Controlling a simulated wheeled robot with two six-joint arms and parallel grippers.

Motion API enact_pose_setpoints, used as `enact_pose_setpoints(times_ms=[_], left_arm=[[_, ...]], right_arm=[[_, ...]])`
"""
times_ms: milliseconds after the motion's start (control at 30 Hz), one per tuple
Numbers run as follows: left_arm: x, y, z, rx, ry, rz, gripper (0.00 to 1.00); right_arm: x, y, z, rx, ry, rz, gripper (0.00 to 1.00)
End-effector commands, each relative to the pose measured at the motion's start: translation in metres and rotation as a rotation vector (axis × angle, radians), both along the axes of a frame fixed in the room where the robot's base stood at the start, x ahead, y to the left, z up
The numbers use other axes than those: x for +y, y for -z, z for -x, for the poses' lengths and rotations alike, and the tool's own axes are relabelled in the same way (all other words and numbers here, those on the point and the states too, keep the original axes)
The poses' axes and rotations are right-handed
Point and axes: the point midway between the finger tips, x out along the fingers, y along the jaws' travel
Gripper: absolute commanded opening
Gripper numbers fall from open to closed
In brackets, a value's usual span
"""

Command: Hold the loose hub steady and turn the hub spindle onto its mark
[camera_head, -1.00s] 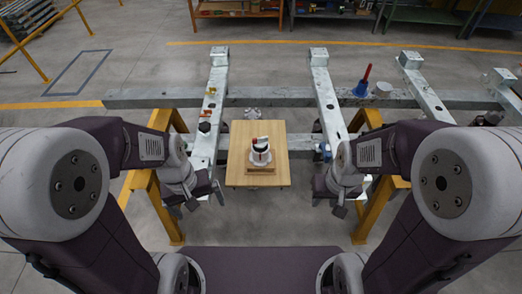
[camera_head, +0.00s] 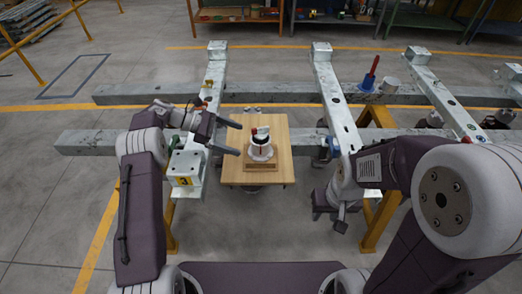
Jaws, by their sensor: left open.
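The hub (camera_head: 261,151), white with a dark band and a red part on top, stands on a small wooden base (camera_head: 262,165) on the wooden board (camera_head: 240,178). Its mark is too small to make out. My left gripper (camera_head: 240,138) is open and empty, its two fingers pointing right toward the hub, a little to its left and apart from it. My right gripper (camera_head: 336,213) hangs low at the right of the board, away from the hub; its finger state is unclear.
Galvanized steel beams (camera_head: 335,95) on yellow trestles (camera_head: 377,220) surround the board. A blue tool with a red handle (camera_head: 369,77) and a grey cylinder (camera_head: 390,86) stand on the far beam. The board around the hub is mostly clear.

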Motion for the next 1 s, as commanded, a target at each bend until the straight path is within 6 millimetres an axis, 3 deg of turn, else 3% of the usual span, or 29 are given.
enact_pose_setpoints(times_ms=[67, 333, 667, 733, 1000], left_arm=[[0.003, 0.011, 0.001, 0.012, -0.007, 0.003, 1.00], [-0.001, 0.017, 0.001, 0.013, -0.010, 0.001, 1.00], [-0.051, 0.048, 0.001, 0.011, -0.007, 0.000, 1.00], [-0.061, 0.046, 0.001, 0.013, -0.008, 0.001, 1.00], [-0.081, 0.058, 0.001, 0.011, -0.011, 0.000, 1.00]], right_arm=[[0.000, 0.005, 0.000, 0.000, 0.000, 0.000, 0.36], [0.000, 0.011, 0.000, 0.000, 0.000, 0.000, 0.36], [0.000, 0.050, 0.000, 0.000, 0.000, 0.000, 0.36], [0.000, 0.041, 0.000, 0.000, 0.000, 0.000, 0.36], [0.000, 0.042, 0.000, 0.000, 0.000, 0.000, 0.36]])
